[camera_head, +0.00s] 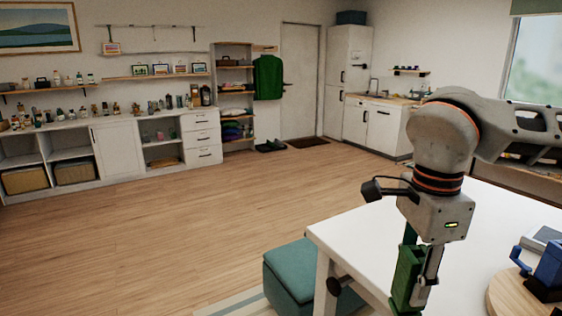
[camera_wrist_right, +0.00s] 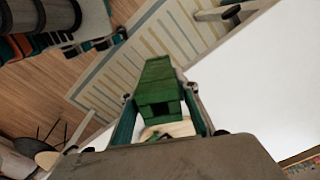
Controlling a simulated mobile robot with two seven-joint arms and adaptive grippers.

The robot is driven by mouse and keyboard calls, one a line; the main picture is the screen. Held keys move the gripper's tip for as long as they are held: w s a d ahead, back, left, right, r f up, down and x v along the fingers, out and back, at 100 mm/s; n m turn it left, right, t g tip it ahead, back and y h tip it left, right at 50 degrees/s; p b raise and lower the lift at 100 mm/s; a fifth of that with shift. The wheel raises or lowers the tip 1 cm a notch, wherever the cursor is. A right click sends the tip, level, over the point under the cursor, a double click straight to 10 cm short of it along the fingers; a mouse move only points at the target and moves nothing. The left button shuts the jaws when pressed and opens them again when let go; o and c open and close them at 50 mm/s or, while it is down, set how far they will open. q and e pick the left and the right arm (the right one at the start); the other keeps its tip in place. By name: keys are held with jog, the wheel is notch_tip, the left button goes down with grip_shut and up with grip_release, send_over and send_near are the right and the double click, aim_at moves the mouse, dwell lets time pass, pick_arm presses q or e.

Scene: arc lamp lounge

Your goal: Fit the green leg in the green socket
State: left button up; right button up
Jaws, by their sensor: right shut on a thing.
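The green leg (camera_head: 408,273) is a long green block held upright in my right gripper (camera_head: 420,292), over the near left part of the white table. In the right wrist view the leg (camera_wrist_right: 160,85) lies between the two fingers (camera_wrist_right: 163,110), which are shut on it, and a square hollow shows in its near end. I cannot make out the green socket in either view. My left gripper is not in view.
A round wooden board (camera_head: 508,297) with a blue object (camera_head: 548,268) stands on the white table (camera_head: 485,215) at the right. A teal pouf (camera_head: 300,275) is beside the table's left edge. The table behind the gripper is clear.

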jog(key=f+n, duration=0.2)
jog(key=w+d+f+n, duration=0.1)
jog(key=f+n, duration=0.1)
jog(key=n, duration=0.1)
jog(key=f+n, duration=0.3)
jog(key=shift+w+d, duration=0.15)
jog(key=shift+d, duration=0.05)
notch_tip(320, 180, down, 8)
jog(key=d+n, duration=0.1)
jog(key=n, duration=0.8)
jog(key=shift+s+d+f+n+p, duration=0.15)
jog(key=shift+s+d+n+p, duration=0.05)
jog(key=shift+d+n+p, duration=0.15)
